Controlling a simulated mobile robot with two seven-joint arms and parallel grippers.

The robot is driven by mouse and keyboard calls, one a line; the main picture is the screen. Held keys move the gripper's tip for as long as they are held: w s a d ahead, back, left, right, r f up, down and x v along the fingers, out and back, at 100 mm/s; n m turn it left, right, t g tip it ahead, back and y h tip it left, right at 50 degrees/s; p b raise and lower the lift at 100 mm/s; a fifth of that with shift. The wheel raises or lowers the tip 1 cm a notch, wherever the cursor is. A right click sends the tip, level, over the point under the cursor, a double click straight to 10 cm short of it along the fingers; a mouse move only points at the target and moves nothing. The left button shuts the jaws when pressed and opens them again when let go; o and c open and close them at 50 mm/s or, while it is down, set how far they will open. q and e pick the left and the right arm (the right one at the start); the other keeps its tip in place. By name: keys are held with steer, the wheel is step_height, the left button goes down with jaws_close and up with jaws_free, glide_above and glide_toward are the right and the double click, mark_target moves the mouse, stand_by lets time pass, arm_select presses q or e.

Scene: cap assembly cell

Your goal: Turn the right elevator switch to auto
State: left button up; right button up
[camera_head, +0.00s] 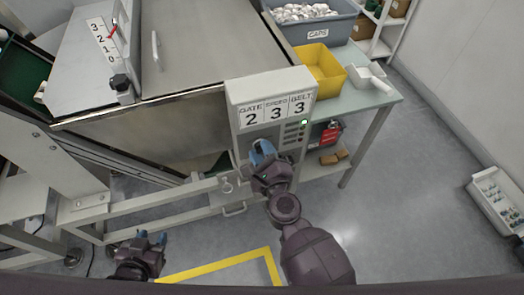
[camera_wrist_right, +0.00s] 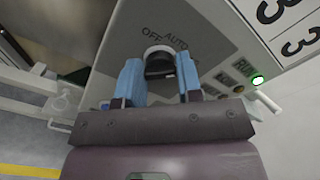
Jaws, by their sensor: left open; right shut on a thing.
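In the head view the right gripper (camera_head: 262,155) is at the panel's lower front and hides the switch. I cannot tell exactly where the knob points. My left gripper (camera_head: 150,240) is open and empty, low at the left, away from the panel.
The panel display (camera_head: 272,112) reads gate 2, speed 3, belt 3. A green lamp (camera_head: 304,122) is lit beside several buttons. A grey caps bin (camera_head: 318,30) and a yellow bin (camera_head: 319,69) stand on a table behind. A frame rail (camera_head: 150,205) runs left of the right gripper.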

arm_select(q)
steer(key=shift+r, duration=0.1)
arm_select(e)
steer(key=shift+n, duration=0.3)
steer(key=n+p, duration=0.1)
steer(key=n, duration=0.2)
steer(key=shift+r+n+p, duration=0.1)
steer(key=shift+n+p, duration=0.2)
steer(key=shift+p, duration=0.1)
steer(key=shift+n+p, duration=0.45)
steer(key=shift+n, duration=0.65)
steer(key=shift+n+p, duration=0.35)
steer(key=shift+n, duration=0.55)
arm_select(q)
steer(key=shift+s+a+r, duration=0.15)
steer(key=shift+s+r, duration=0.05)
steer(key=shift+r, duration=0.3)
steer(key=shift+s+a+r, duration=0.15)
steer(key=shift+s+r, duration=0.05)
steer(key=shift+r, duration=0.3)
arm_select(e)
steer(key=shift+n, duration=0.3)
arm_select(q)
steer(key=shift+s+f, duration=0.2)
steer(key=shift+s, duration=0.05)
arm_select(e)
steer(key=shift+f, duration=0.2)
arm_select(q)
steer(key=shift+w, duration=0.1)
